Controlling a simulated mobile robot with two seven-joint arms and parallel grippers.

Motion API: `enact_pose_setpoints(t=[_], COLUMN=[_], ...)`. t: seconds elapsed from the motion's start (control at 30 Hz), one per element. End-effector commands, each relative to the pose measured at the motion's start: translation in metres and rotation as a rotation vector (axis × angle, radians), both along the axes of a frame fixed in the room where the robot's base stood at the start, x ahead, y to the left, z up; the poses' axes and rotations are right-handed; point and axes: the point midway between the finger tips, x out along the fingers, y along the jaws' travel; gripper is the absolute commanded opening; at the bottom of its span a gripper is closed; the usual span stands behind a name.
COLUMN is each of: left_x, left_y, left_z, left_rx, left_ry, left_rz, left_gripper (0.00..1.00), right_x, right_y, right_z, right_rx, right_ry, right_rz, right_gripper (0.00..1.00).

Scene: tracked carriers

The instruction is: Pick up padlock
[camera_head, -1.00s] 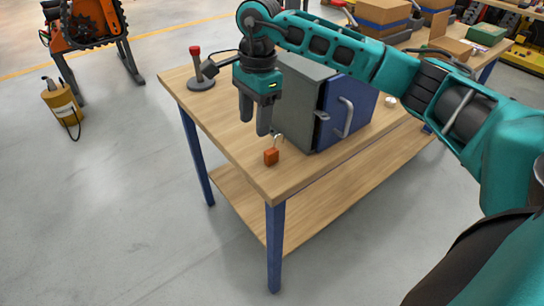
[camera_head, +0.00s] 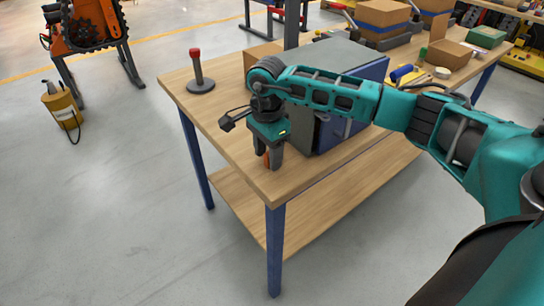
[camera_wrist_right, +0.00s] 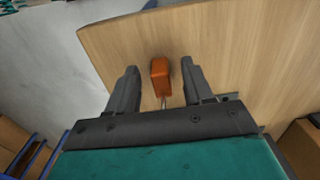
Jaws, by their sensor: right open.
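The padlock (camera_wrist_right: 160,78) has an orange body and a thin metal shackle, and it lies on the wooden table top (camera_head: 222,112) near its front corner. In the right wrist view it sits between the two dark fingers of my right gripper (camera_wrist_right: 160,85), with a gap on each side. In the head view the right gripper (camera_head: 269,163) points down over the padlock, and only a sliver of orange shows between the fingers. The right gripper is open. My left gripper is in neither view.
A grey metal box with a blue door (camera_head: 333,135) stands right behind my right gripper. A red-topped post on a round base (camera_head: 198,72) stands at the table's back left. Cardboard boxes (camera_head: 384,15) and tools lie further back. The table's front edge is close to the padlock.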

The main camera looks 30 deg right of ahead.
Motion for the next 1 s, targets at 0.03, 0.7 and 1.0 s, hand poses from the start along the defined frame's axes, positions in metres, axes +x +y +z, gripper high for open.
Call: enact_pose_setpoints(t=[0.03,0.7,1.0], left_x=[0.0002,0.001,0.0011], left_y=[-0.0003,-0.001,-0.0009], left_z=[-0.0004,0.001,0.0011], left_rx=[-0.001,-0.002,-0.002], left_ry=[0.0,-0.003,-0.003], left_rz=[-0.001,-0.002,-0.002], left_gripper=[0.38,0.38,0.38], right_x=[-0.0002,0.0003,0.0005], right_y=[0.0002,0.0004,0.0004], right_z=[-0.0063,-0.01,-0.0097], right_rx=[0.0,0.0,0.001], right_ry=[0.001,-0.001,-0.002], right_rz=[-0.001,0.0,0.0], right_gripper=[0.51,0.16,0.0])
